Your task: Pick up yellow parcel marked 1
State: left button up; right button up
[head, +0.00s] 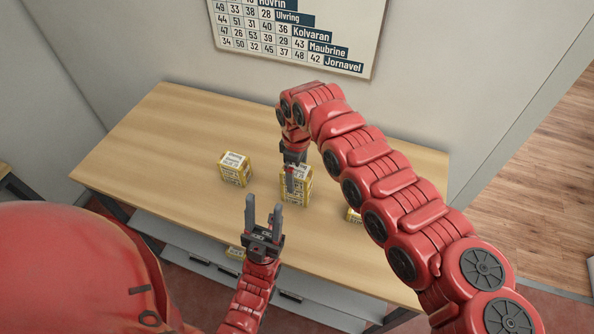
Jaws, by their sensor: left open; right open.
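Several yellow parcels with white labels are in the head view; their marks are too small to read, so I cannot tell which is 1. One parcel (235,169) sits on the table left of centre. Another parcel (297,192), perhaps two stacked, stands at the middle, partly hidden by my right gripper (291,184). That gripper is open and points down at its top; I cannot tell whether they touch. A third parcel (353,215) is mostly hidden behind my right arm. My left gripper (264,207) is open and empty, fingers up, near the table's front edge.
The wooden table (150,150) is bare at its left and back. A yellow item (235,252) shows low beside my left gripper, below the tabletop's front edge. A grey shelf (170,235) runs under the table. A chart (300,30) hangs on the wall behind.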

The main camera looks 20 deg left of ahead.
jog(key=c, duration=1.5)
jog(key=shift+r, duration=0.1)
